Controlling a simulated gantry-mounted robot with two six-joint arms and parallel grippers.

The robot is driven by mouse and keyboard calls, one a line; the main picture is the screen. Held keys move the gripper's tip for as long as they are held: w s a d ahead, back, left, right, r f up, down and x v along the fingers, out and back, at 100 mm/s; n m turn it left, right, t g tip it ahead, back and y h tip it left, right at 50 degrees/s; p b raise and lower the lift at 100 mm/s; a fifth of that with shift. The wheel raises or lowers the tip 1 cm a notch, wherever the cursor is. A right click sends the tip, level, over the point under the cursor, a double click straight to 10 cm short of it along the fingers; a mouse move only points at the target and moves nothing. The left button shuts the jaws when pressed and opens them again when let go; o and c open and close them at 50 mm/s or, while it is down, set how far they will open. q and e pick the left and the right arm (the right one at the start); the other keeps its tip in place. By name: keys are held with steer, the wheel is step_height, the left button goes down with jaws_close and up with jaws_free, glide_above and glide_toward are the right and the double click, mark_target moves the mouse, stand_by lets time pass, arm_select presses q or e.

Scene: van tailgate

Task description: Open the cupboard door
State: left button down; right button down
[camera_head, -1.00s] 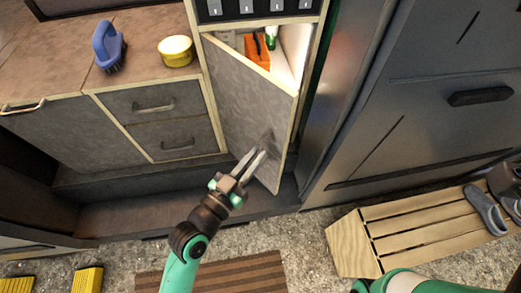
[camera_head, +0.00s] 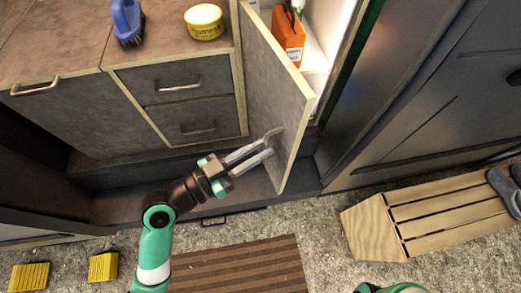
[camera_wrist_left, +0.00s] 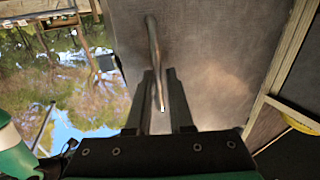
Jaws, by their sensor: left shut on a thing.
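The cupboard door (camera_head: 262,75) is a grey panel with a pale wood edge, and it stands ajar, swung out from the cupboard. Its bar handle (camera_head: 274,133) is near the lower free edge. My left gripper (camera_head: 268,146) is shut on the handle, coming in from the left. In the left wrist view the handle (camera_wrist_left: 154,50) runs down between the two fingers of the left gripper (camera_wrist_left: 160,80). The cupboard interior (camera_head: 315,52) is partly visible behind the door, with an orange box (camera_head: 289,38) on a white shelf. The right gripper is not in view.
A blue brush (camera_head: 127,22) and a yellow tin (camera_head: 204,22) stand on the counter left of the door. A slatted wooden step (camera_head: 430,215) with slippers is on the right. A brown striped mat (camera_head: 240,268) and yellow blocks (camera_head: 103,267) lie on the gravel.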

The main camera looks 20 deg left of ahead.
arm_select(q)
steer(key=shift+w+a+f, duration=0.25)
steer(key=shift+a, duration=0.25)
steer(key=c, duration=1.2)
jaws_free()
steer(key=shift+o, duration=1.4)
steer(key=shift+w+a+r, duration=0.15)
steer(key=shift+w+a, duration=0.05)
steer(key=shift+a, duration=0.05)
steer(key=shift+d, duration=0.1)
steer(key=shift+s, duration=0.1)
steer(key=p+v, duration=0.7)
steer(key=p, duration=0.1)
steer(key=shift+s, duration=0.25)
